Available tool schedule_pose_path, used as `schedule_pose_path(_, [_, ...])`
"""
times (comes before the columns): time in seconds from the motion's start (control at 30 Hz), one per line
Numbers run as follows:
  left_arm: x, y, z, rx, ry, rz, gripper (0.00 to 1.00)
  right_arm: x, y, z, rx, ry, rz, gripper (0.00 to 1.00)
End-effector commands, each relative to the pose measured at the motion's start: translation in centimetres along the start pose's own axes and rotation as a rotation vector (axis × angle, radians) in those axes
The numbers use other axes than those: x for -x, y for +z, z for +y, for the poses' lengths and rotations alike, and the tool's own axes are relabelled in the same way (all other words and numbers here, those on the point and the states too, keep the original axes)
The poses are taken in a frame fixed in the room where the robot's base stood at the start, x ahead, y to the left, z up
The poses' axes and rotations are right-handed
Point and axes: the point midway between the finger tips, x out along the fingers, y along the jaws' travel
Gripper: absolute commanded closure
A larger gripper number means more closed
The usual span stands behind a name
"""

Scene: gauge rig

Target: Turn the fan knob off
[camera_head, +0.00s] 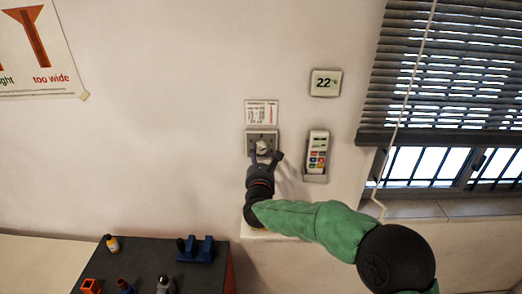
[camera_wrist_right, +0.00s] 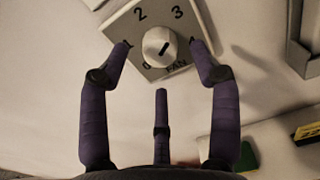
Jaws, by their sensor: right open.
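The fan knob (camera_wrist_right: 158,45) is a round, pale knob on a grey square plate (camera_wrist_right: 150,70) marked 0, 2, 3 and FAN. A dark line on the knob slants toward the upper right; which end points is unclear. In the head view the knob (camera_head: 262,146) and plate (camera_head: 262,134) are on the wall, partly behind my gripper. My right gripper (camera_wrist_right: 160,43) is open, with one finger on each side of the knob; gaps show on both sides, and it also shows in the head view (camera_head: 266,154). My left gripper is not in view.
A label card (camera_head: 262,113) is above the plate. A blind (camera_head: 450,65) with a cord covers the window. A dark table (camera_head: 140,262) with small items stands lower left.

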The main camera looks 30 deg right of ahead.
Motion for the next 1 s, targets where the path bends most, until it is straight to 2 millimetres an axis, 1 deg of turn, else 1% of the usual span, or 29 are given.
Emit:
schedule_pose_path(0.03, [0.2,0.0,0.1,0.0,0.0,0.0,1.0,-0.8,0.0,0.0,0.001,-0.001,0.001,0.37])
schedule_pose_path(0.1, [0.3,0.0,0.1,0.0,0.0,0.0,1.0,-1.7,-0.1,0.0,0.0,-0.001,0.002,0.37])
schedule_pose_path(0.3, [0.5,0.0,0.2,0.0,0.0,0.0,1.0,-3.3,0.0,0.0,0.001,0.0,0.0,0.37])
schedule_pose_path(0.43, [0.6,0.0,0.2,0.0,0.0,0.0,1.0,-3.7,0.0,0.0,0.001,0.0,0.0,0.37])
schedule_pose_path(0.7, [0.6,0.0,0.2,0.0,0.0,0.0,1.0,-3.8,0.0,0.0,0.001,0.001,0.001,0.37])
schedule_pose_path(0.77, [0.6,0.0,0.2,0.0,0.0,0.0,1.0,-3.8,0.0,0.0,0.001,0.001,0.001,0.54])
schedule_pose_path(0.8, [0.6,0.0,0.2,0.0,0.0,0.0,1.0,-3.8,0.0,0.0,0.001,0.001,0.001,0.65])
schedule_pose_path(0.87, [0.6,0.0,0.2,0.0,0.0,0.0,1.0,-3.7,0.0,0.0,0.001,0.001,0.0,0.82])
schedule_pose_path(0.9, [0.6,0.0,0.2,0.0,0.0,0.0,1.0,-3.7,0.0,0.0,0.001,0.001,0.001,0.93])
schedule_pose_path(1.0, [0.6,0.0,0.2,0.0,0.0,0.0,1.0,-3.7,-0.1,0.0,0.001,0.001,0.001,0.93])
